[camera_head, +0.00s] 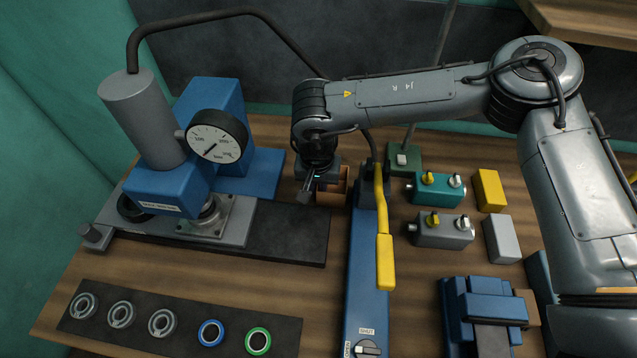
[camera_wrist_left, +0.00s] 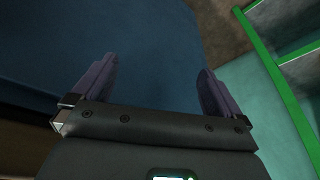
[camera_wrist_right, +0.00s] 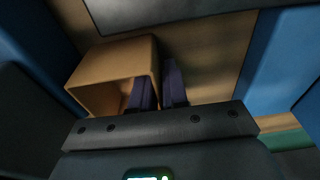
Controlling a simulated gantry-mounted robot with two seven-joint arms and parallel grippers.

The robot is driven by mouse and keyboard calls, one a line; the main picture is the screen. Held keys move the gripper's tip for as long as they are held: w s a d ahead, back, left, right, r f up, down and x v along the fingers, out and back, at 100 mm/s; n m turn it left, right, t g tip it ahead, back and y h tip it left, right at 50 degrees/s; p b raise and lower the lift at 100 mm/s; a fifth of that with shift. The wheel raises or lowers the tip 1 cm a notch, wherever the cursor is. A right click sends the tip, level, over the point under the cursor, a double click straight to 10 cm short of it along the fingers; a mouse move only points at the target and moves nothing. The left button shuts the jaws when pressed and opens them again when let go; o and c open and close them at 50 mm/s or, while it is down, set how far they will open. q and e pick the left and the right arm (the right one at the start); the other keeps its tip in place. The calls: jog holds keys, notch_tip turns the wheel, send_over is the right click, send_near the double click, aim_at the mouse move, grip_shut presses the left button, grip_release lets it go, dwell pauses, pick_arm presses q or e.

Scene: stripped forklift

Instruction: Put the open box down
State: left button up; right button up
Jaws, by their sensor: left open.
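The open box (camera_head: 333,190) is a small brown box on the bench between the blue press and the yellow-handled lever. In the right wrist view the box (camera_wrist_right: 105,70) lies with its open side facing my gripper. My right gripper (camera_wrist_right: 158,82) has one finger inside the opening and the other outside, close together with the box's side wall between them. In the head view my right gripper (camera_head: 308,190) reaches down at the box and hides part of it. Whether the box touches the bench is unclear. My left gripper (camera_wrist_left: 157,88) is open and empty, outside the head view.
The blue press with its dial gauge (camera_head: 216,137) stands left of the box. The lever's yellow handle (camera_head: 385,262) is close on the right. A dark mat (camera_head: 185,334) with several rings lies in front. Knobbed teal (camera_head: 439,193) and grey (camera_head: 443,232) units stand right. Bare wood shows between.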

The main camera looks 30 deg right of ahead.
pick_arm(q)
jog(key=shift+a, duration=0.1)
pick_arm(e)
jog(key=shift+o, duration=1.4)
pick_arm(q)
notch_tip(320, 180, up, 2)
jog(key=shift+r+p, duration=0.25)
jog(key=shift+p, duration=0.9)
pick_arm(e)
jog(key=r, duration=0.7)
jog(key=s+r, duration=0.1)
jog(key=r, duration=0.2)
jog(key=shift+a+r, duration=0.4)
pick_arm(q)
jog(key=shift+r, duration=0.1)
jog(key=c, duration=0.4)
pick_arm(e)
jog(key=shift+a+r, duration=0.1)
jog(key=shift+r, duration=0.6)
pick_arm(q)
jog(key=shift+o, duration=0.2)
pick_arm(e)
jog(key=shift+s, duration=0.1)
jog(key=shift+r, duration=0.1)
